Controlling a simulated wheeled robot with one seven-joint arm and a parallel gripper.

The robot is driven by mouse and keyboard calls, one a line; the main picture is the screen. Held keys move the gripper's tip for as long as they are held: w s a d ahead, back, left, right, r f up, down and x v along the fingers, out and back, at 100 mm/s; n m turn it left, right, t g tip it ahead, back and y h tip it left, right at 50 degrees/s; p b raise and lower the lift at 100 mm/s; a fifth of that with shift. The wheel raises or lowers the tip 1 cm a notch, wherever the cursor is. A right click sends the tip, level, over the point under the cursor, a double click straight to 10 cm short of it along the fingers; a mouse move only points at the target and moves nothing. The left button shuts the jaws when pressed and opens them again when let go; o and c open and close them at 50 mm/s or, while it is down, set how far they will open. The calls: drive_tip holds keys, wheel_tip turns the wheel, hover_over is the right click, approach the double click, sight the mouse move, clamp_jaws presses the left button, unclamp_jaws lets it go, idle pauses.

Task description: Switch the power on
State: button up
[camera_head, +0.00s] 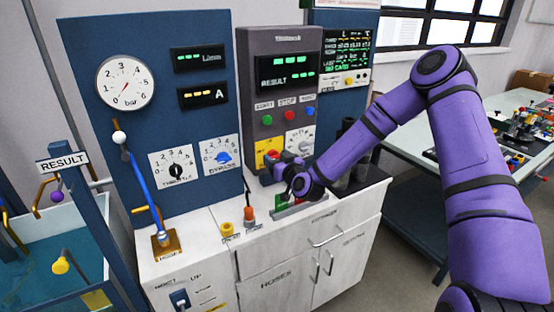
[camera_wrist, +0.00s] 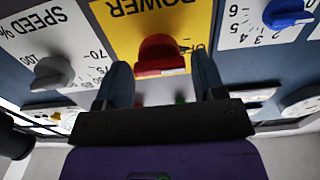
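The power switch is a red knob (camera_wrist: 160,55) on a yellow plate marked POWER (camera_wrist: 120,25), which appears upside down in the wrist view. In the head view the yellow plate (camera_head: 262,148) is low on the grey control panel, with the red knob (camera_head: 272,156) partly hidden by my gripper. My gripper (camera_wrist: 162,68) is open, with one finger to each side of the red knob and a visible gap on both sides. No contact shows. In the head view my gripper (camera_head: 284,174) is just in front of the panel, above the white cabinet.
Next to the power plate is a grey speed knob (camera_wrist: 52,73). A blue knob (camera_wrist: 287,12) is on the other side. Above are green, red and blue buttons (camera_head: 286,115). An orange-topped item (camera_head: 249,214) and a yellow ring (camera_head: 227,229) stand on the cabinet top.

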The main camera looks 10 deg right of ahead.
drive_tip(key=c, duration=0.6)
drive_tip(key=shift+m, duration=0.3)
drive_tip(key=m, duration=0.4)
drive_tip(key=shift+d, duration=0.1)
drive_tip(key=m, duration=0.4)
drive_tip(key=shift+f+m, duration=0.1)
drive_tip(key=shift+m, duration=0.3)
drive_tip(key=shift+d+f+m, duration=0.1)
drive_tip(key=shift+f+m, duration=0.05)
drive_tip(key=shift+m, duration=4.05)
